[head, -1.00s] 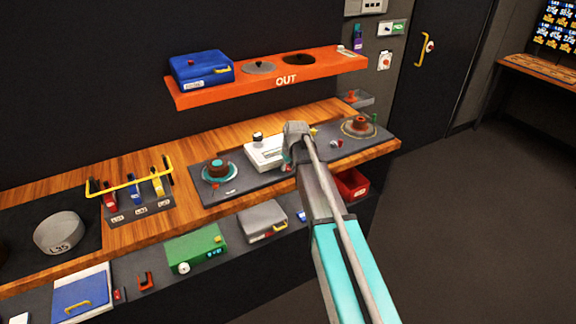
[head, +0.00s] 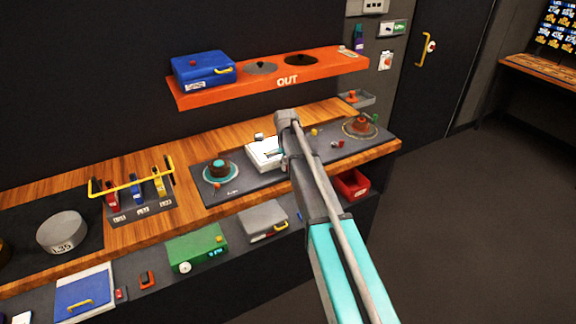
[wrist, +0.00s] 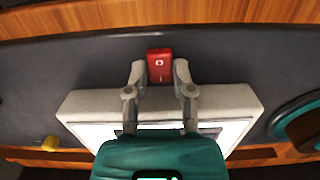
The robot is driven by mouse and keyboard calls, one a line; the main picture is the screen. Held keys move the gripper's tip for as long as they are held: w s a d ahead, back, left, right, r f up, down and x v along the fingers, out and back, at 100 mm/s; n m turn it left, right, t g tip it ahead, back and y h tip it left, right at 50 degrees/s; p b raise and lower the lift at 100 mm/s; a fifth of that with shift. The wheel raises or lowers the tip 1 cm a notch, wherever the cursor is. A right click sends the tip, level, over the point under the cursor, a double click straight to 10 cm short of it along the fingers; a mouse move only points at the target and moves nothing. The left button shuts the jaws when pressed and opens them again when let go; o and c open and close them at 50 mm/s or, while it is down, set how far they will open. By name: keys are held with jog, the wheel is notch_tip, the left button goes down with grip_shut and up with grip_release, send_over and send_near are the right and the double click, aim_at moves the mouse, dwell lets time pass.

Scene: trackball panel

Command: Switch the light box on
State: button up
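The light box (head: 262,155) is a white box on the dark panel of the wooden counter, partly hidden by my arm in the head view. In the wrist view, the light box (wrist: 225,98) has a pale grey frame and a bright white top panel, largely covered by my gripper's body. A red rocker switch (wrist: 159,65) marked O and I sits at the box's edge. My gripper (wrist: 160,70) has its fingers on either side of the switch, with visible gaps. It holds nothing. Whether a finger touches the switch or box is unclear.
A yellow knob (wrist: 50,143) shows in the wrist view. An orange shelf (head: 225,95) hangs above the counter.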

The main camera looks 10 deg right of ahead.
jog(key=o, duration=0.4)
jog(key=shift+s+t, duration=0.1)
jog(key=shift+t, duration=0.2)
jog(key=shift+s+d+t+y, duration=0.1)
jog(key=shift+s+t+y, duration=0.2)
jog(key=shift+t, duration=0.3)
jog(key=shift+s+f+t+y+b, duration=0.15)
jog(key=shift+t+y+b, duration=0.45)
jog(key=shift+t, duration=0.9)
jog(key=shift+d+r+p, duration=0.1)
jog(key=shift+r+p, duration=0.4)
jog(key=shift+r, duration=0.2)
jog(key=p+v, duration=1.2)
jog(key=v, duration=0.1)
jog(key=s+f+m+g+b, duration=0.1)
jog(key=s+f+g, duration=0.1)
jog(key=s, duration=1)
jog(key=s+a+f+m+g+h+b, duration=0.1)
jog(key=s+f+m+g+b, duration=0.1)
jog(key=s, duration=1)
jog(key=shift+a+f+m+h, duration=0.3)
jog(key=shift+a, duration=0.05)
